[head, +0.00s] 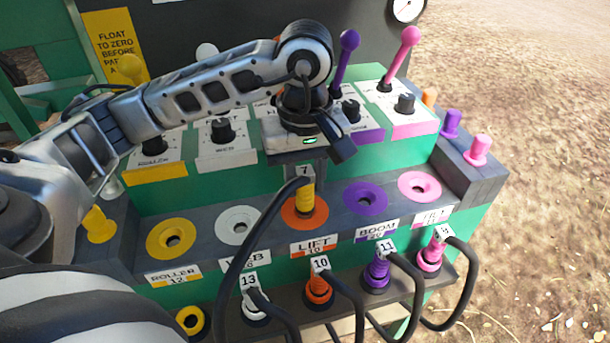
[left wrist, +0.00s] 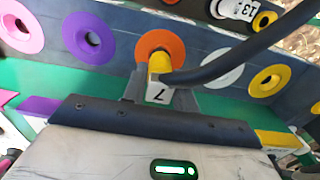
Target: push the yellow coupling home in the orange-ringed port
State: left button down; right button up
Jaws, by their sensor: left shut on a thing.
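The yellow coupling (head: 306,200), tagged 7 and trailing a black hose, is at the orange-ringed port (head: 290,217), above the LIFT label. In the left wrist view the coupling (left wrist: 158,64) points into the orange ring (left wrist: 177,46), its front end at the opening. How deep it sits I cannot tell. My left gripper (head: 306,172) is above the port and shut on the coupling's tagged rear end; in the left wrist view its fingers (left wrist: 160,92) flank the tag. My right gripper is not in view.
Yellow (head: 171,240), white (head: 239,226), purple (head: 365,198) and pink (head: 419,186) ports flank the orange one. Below, couplings tagged 13 (head: 255,301), 10 (head: 318,288) and others stand on a shelf with looping hoses. Levers and knobs rise behind the arm.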

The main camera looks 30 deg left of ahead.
pick_arm(q)
jog(key=shift+s+f+b, duration=0.15)
jog(key=shift+f+b, duration=0.15)
jog(key=shift+b, duration=0.5)
dwell(1.4)
jog(key=shift+d+f+b, duration=0.25)
jog(key=shift+b, duration=0.6)
dwell(1.9)
dwell(0.5)
jog(key=c, duration=0.6)
grip_release()
jog(key=shift+r, duration=0.1)
jog(key=shift+r, duration=0.1)
